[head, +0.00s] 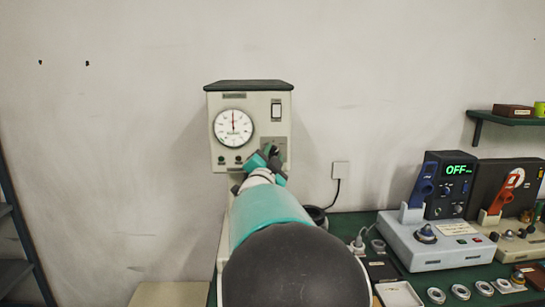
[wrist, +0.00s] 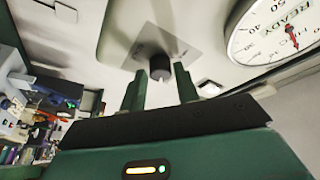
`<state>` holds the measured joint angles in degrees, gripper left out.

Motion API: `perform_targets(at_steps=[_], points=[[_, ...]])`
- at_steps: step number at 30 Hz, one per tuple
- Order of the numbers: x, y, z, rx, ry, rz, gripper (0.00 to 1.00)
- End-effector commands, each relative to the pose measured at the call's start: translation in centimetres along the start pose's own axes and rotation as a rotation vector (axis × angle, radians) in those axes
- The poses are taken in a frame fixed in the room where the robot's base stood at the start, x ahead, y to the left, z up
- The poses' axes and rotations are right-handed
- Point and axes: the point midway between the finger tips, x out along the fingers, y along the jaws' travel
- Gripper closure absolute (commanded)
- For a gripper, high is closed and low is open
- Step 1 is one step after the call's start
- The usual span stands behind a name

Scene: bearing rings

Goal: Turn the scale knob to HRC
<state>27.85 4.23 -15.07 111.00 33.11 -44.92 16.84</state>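The scale knob (wrist: 160,67) is a short dark cylinder on a grey plate (wrist: 185,48) on the tester's front. In the wrist view it sits between and just beyond my two fingertips. My gripper (wrist: 159,80) is open, with a finger on each side of the knob; I cannot tell whether either touches it. In the head view my gripper (head: 268,156) is at the lower right of the tester's face (head: 250,109) and mostly hides the knob. The HRC mark and the knob's pointing direction cannot be made out.
The tester's round dial (head: 233,128) is left of my gripper, with a switch (head: 276,110) above. At right, a green bench (head: 345,221) holds a grey device (head: 425,243), an OFF display (head: 457,169), several rings and a white tray (head: 398,293).

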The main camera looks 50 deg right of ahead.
Motion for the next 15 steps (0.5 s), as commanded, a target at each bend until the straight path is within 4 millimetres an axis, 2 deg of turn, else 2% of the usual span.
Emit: perform_targets(at_steps=[2, 11, 15], points=[[0.0, 0.0, 0.0, 0.0, 0.0, 0.0, 0.54], [-0.1, -0.1, 0.0, -0.001, 0.0, -0.002, 0.54], [-1.2, -0.1, 0.0, 0.001, -0.001, -0.002, 0.54]])
